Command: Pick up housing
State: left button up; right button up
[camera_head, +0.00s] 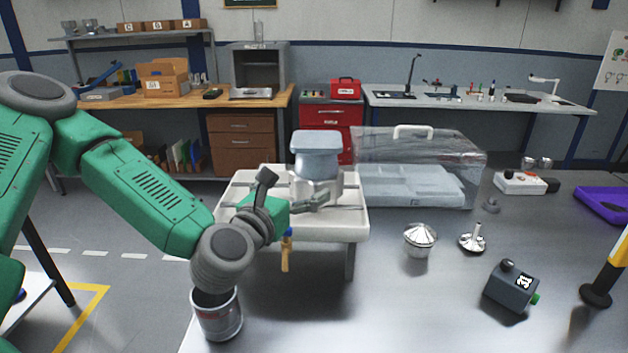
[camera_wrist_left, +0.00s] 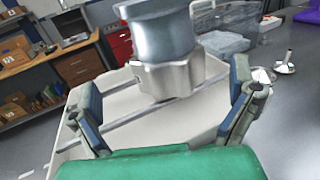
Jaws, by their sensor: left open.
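The housing (camera_head: 316,165) is a silver metal body with a wider blue-grey top, standing upright on a white ribbed tray stand (camera_head: 345,232). In the left wrist view the housing (camera_wrist_left: 163,55) is straight ahead, its top cut off by the frame edge. My left gripper (camera_head: 292,190) is open and empty, just in front of the housing over the tray. In the left wrist view its two fingers are spread wide, one toward each side of the housing, with no contact visible. My right gripper is not in view.
A metal can (camera_head: 217,318) stands below my left wrist. A clear case with a white handle (camera_head: 420,165) is right of the tray. Metal funnel-like parts (camera_head: 420,240) and a dark grey box (camera_head: 511,288) sit on the table. A tap handle (camera_head: 286,252) hangs at the tray's front.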

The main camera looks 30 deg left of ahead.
aim_at(308, 172)
pick_arm(q)
jog(key=w+b, duration=0.4)
jog(key=w, duration=0.1)
jog(key=shift+w+a+r, duration=0.15)
jog(key=shift+a+r, duration=0.05)
jog(key=shift+w+a, duration=0.1)
jog(key=shift+w, duration=0.25)
jog(key=shift+w+r, duration=0.1)
jog(key=shift+w, duration=0.35)
jog(key=w, duration=0.3)
jog(key=shift+w+a+r, duration=0.1)
jog(key=shift+w+a, duration=0.1)
jog(key=shift+w, duration=0.1)
jog(key=shift+w+a, duration=0.15)
jog(key=shift+w, duration=0.25)
jog(key=shift+s+a, duration=0.1)
jog(key=shift+a, duration=0.1)
jog(key=shift+c, duration=0.5)
jog(key=c, duration=1.6)
jog(key=shift+d, duration=0.15)
